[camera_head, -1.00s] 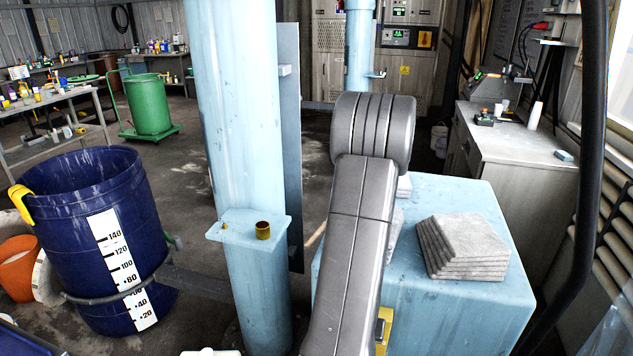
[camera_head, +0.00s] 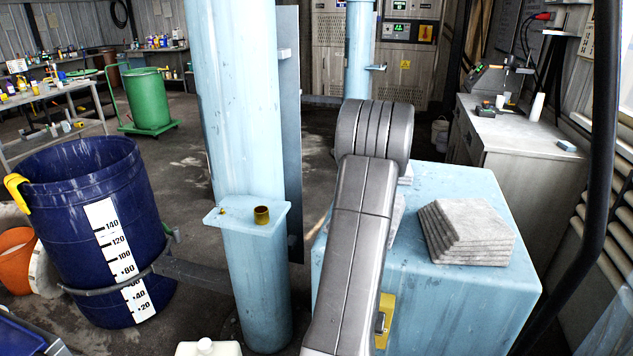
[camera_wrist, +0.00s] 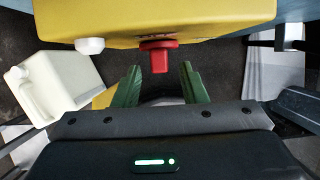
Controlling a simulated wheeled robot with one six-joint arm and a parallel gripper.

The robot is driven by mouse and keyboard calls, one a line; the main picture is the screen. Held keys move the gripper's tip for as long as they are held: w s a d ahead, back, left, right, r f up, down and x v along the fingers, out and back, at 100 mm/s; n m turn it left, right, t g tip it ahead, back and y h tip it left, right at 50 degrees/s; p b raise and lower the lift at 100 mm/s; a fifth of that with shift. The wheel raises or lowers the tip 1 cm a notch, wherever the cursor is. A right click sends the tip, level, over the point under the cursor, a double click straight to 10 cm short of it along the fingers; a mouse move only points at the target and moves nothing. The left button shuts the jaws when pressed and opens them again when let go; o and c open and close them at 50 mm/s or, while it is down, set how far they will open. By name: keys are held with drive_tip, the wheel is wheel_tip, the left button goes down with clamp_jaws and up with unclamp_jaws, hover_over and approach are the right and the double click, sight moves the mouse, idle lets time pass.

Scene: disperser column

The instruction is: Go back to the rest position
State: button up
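My gripper (camera_wrist: 161,88) shows in the wrist view with its two green fingers spread apart and nothing between them. A yellow box (camera_wrist: 200,20) with a red knob (camera_wrist: 160,57) is just beyond the fingertips, the knob in line with the gap but apart from the fingers. In the head view my grey arm stands in the middle and hides part of the blue block behind it; my gripper is not visible there.
The light blue column (camera_head: 235,100) with a small shelf (camera_head: 240,215) stands left of my arm. A blue block (camera_head: 450,300) carries stacked grey slabs (camera_head: 465,232). A blue barrel (camera_head: 70,200) is at left. A white canister (camera_head: 208,348) shows at the bottom, and also in the wrist view (camera_wrist: 55,80).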

drive_tip(key=shift+w+d+f+y+b, duration=0.15)
drive_tip(key=shift+w+f+b, duration=0.1)
drive_tip(key=shift+f, duration=0.4)
drive_tip(key=shift+w+d+f+y+b, duration=0.15)
drive_tip(key=shift+w+f+b, duration=0.1)
drive_tip(key=shift+f, duration=0.35)
drive_tip(key=shift+s+d+y, duration=0.1)
drive_tip(key=shift+s+y, duration=0.05)
drive_tip(key=shift+y, duration=0.35)
drive_tip(key=shift+d+m+t+y, duration=0.15)
drive_tip(key=shift+m+t+y, duration=0.3)
drive_tip(key=shift+y, duration=0.55)
